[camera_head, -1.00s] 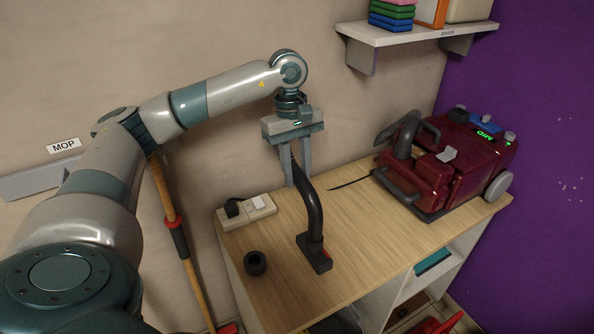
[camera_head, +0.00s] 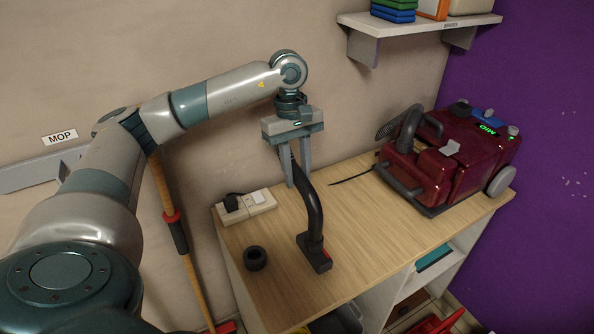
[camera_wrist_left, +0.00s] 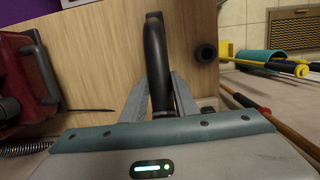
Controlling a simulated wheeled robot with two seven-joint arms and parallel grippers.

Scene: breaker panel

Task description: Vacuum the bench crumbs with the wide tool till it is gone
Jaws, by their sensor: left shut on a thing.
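My left gripper (camera_head: 297,173) is shut on the black curved vacuum wand (camera_head: 313,205) above the bench. In the left wrist view the wand (camera_wrist_left: 155,55) runs between the fingers (camera_wrist_left: 160,98). The red vacuum (camera_head: 455,155) stands at the bench's right end, with a green lit display reading MID. I cannot make out any crumbs on the bench. My right gripper is not in view.
A black ring-shaped piece (camera_head: 255,258) lies near the bench's front left. A socket strip (camera_head: 246,207) with a black plug is at the back left. A mop (camera_head: 176,232) leans beside the bench. A wall shelf (camera_head: 415,27) hangs above. The bench's middle is clear.

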